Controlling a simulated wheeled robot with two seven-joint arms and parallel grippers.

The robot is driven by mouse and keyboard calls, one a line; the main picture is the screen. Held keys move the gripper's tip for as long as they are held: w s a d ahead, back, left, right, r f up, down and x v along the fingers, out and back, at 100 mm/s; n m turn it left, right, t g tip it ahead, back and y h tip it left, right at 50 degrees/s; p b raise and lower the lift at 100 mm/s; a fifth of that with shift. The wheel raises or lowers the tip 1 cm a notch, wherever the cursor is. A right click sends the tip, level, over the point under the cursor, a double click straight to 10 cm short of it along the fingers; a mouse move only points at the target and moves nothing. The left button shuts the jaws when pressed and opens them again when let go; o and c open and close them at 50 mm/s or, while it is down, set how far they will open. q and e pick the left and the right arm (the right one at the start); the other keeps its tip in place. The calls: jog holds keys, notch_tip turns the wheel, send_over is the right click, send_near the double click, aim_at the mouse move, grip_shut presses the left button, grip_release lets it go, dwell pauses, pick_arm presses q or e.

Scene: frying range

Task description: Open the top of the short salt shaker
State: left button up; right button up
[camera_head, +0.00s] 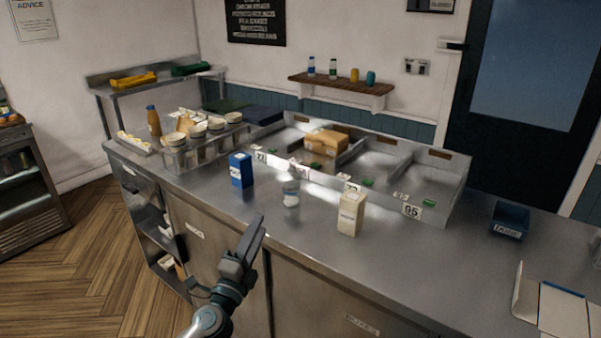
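A short, pale round container (291,194), which looks like the salt shaker, stands upright on the steel counter between a blue carton and a cream carton. Its top looks pale grey-blue; whether the top is open or closed is too small to tell. My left gripper (257,229) is in front of the counter's near edge, below and left of the shaker, and apart from it. Its fingers point up and slightly right. They are seen edge-on, so their gap is unclear. My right gripper is out of view.
The blue carton (241,170) stands left of the shaker and the cream carton (351,213) right of it. Numbered steel bins (424,203) lie behind. A rack of cups (205,148) is at the left. The counter just in front of the shaker is clear.

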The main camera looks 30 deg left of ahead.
pick_arm(q)
jog(key=w+d+r+m+t+h, duration=0.2)
jog(key=w+r+m+h, duration=0.1)
jog(key=r+m+h, duration=0.8)
jog(key=w+a+f+m+g+y, duration=0.3)
jog(key=w+a+m, duration=0.3)
jog(key=m, duration=0.4)
jog(key=shift+a+f+g+y, duration=0.25)
jog(key=shift+a+g+y, duration=0.05)
jog(key=shift+a+g, duration=0.55)
jog(key=shift+w, duration=0.1)
